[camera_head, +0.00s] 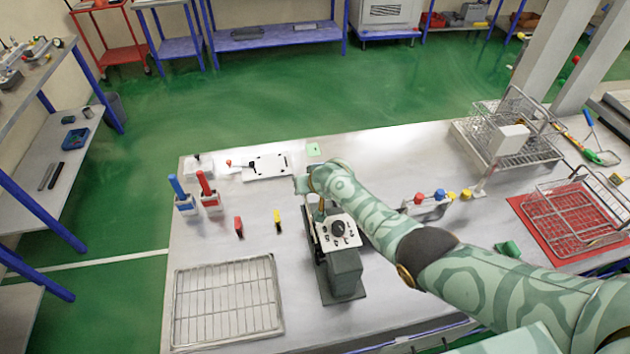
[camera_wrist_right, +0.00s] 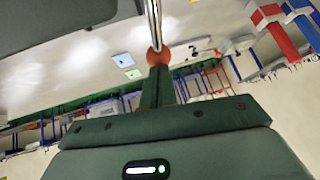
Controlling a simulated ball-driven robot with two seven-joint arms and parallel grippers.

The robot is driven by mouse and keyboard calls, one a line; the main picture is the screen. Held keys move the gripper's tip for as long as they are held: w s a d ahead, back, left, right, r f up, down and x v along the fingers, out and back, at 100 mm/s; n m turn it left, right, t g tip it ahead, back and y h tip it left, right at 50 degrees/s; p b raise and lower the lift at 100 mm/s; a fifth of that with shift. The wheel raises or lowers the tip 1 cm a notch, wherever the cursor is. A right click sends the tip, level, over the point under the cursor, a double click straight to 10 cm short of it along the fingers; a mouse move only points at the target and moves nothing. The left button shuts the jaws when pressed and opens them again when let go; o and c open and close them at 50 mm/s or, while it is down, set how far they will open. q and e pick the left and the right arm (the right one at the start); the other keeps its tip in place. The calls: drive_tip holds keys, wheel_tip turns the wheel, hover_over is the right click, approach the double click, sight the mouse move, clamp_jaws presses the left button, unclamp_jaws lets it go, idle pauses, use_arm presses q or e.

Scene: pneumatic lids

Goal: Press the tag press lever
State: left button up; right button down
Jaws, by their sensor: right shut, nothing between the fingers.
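The tag press (camera_head: 345,268) stands on the table in the head view, a dark grey body with a white top plate and a round black part on it. Its lever (camera_wrist_right: 153,18) shows in the right wrist view as a shiny metal rod ending in an orange-red ball knob (camera_wrist_right: 158,56). My right gripper (camera_wrist_right: 159,86) is shut and empty, its fingertips at the knob; I cannot tell whether they touch it. In the head view my right arm reaches over the far end of the press, and the lever is hidden there. My left gripper is not in view.
Blue and red upright handles (camera_head: 206,190) stand left of the press, with small red and yellow pieces nearer. A wire rack (camera_head: 228,300) lies front left and a white board (camera_head: 266,166) at the back. Wire baskets (camera_head: 515,135) stand at the right.

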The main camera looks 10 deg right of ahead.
drive_tip(key=f+b, duration=0.1)
drive_tip(key=f+g+b, duration=0.1)
drive_tip(key=f, duration=0.1)
drive_tip(key=shift+s+f+g+b, duration=0.3)
drive_tip(key=shift+g+b, duration=0.1)
drive_tip(key=s+d+r+p, duration=0.1)
drive_tip(key=r+p, duration=0.5)
drive_tip(key=r, duration=0.1)
drive_tip(key=s+d+r+p, duration=0.1)
drive_tip(key=s+r+p, duration=0.1)
drive_tip(key=r+p, duration=0.5)
drive_tip(key=shift+d+r, duration=0.15)
drive_tip(key=shift+d, duration=0.2)
idle(0.5)
